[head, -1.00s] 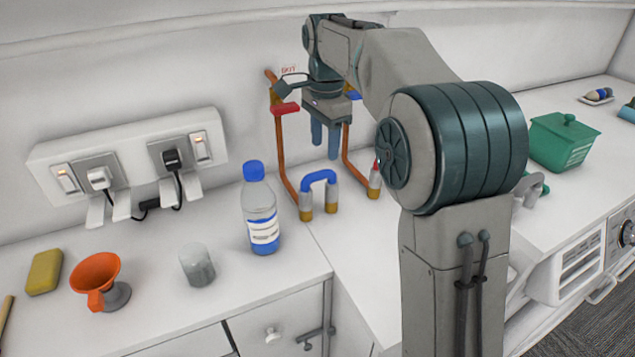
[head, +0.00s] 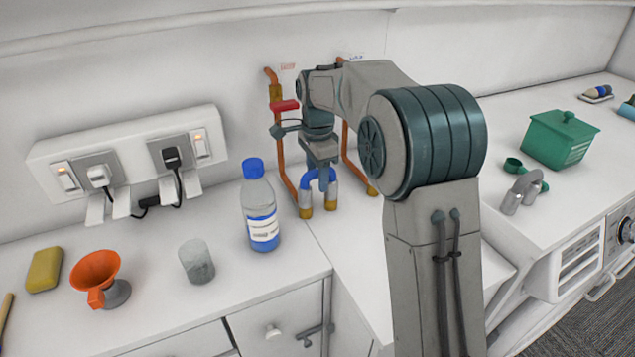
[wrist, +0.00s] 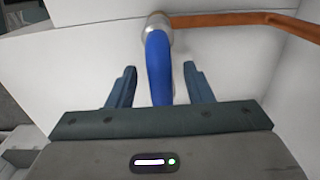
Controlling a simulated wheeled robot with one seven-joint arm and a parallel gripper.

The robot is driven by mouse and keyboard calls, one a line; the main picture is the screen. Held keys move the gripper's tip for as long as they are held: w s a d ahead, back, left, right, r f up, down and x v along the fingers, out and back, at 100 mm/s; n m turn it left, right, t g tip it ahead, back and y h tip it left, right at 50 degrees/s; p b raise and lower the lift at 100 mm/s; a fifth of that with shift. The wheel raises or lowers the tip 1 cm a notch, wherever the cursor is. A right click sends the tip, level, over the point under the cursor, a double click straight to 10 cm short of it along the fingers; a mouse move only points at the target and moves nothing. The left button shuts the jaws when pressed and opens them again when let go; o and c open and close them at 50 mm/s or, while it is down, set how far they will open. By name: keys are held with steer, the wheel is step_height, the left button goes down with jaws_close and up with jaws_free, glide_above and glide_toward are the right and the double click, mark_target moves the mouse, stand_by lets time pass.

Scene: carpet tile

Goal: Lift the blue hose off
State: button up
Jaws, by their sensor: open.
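The blue hose (head: 307,178) is a short arch with a metal collar at each end, standing between the ends of the copper pipework on the counter. In the wrist view the hose (wrist: 159,65) runs between my two fingers, with a gap on both sides. My gripper (head: 322,183) is open and points down at the top of the arch, hiding part of it in the head view. In the wrist view my gripper (wrist: 160,85) has its fingertips on either side of the hose, not closed on it.
Copper pipes (head: 280,150) with a red valve handle (head: 284,106) rise along the wall just behind. A water bottle (head: 261,208) stands to the left, with a clear cup (head: 196,261) and an orange funnel (head: 96,272) beyond.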

steer(key=shift+f, duration=1.6)
jaws_close()
steer(key=shift+r, duration=0.15)
steer(key=shift+r, duration=0.6)
step_height(320, 180, up, 3)
steer(key=shift+w+f, duration=0.1)
steer(key=shift+f, duration=0.05)
steer(key=s+d+r+p, duration=0.3)
steer(key=d+r, duration=0.8)
steer(key=r, duration=0.1)
steer(key=shift+s, duration=0.2)
steer(key=shift+d, duration=0.1)
